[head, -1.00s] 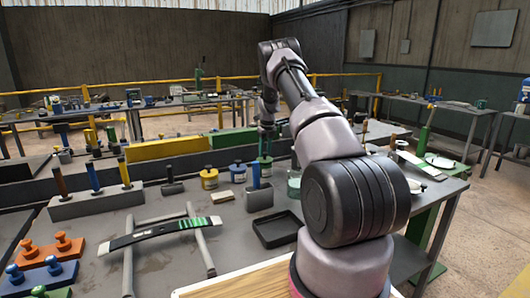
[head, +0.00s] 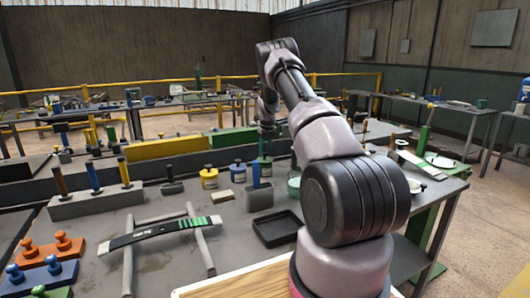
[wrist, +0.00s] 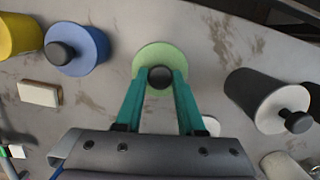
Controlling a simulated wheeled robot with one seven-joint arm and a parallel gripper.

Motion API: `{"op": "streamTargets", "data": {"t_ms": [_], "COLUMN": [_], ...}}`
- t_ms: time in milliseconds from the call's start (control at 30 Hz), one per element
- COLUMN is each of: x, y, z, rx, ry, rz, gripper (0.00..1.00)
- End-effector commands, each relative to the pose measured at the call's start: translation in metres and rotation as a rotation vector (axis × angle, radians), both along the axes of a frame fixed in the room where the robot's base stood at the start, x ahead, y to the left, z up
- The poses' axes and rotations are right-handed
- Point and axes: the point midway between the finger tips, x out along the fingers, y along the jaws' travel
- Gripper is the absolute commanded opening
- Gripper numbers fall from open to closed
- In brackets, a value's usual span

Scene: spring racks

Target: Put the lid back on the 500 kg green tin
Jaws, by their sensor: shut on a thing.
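The green tin (head: 265,168) stands in the row of tins on the bench, beyond my arm in the head view. In the wrist view its light green round lid (wrist: 147,56) has a black knob (wrist: 160,77) in the middle. My gripper (wrist: 160,78) has teal fingers on both sides of this knob and is shut on it. The lid looks level and centred over the tin. It covers the tin from above, so I cannot tell whether it touches the rim. The weight marking is not readable.
A blue tin (wrist: 80,50) and a yellow tin (wrist: 18,36) stand to the left. A dark tin with a white top (wrist: 262,100) stands to the right. A pale block (wrist: 40,93) lies near the blue tin. A black tray (head: 277,229) lies nearer on the bench.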

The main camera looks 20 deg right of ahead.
Motion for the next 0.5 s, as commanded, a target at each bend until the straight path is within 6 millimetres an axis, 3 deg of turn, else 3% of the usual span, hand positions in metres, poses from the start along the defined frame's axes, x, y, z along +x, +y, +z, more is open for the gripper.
{"op": "streamTargets", "data": {"t_ms": [433, 467, 500], "x": [0.0002, 0.0002, 0.0002], "y": [0.0004, 0.0004, 0.0004], "z": [-0.0003, -0.0003, -0.0003], "rx": [0.0, 0.0, 0.0], "ry": [0.0, 0.0, -0.001], "rz": [0.0, 0.0, 0.0], "gripper": [0.0, 0.5, 0.65]}}
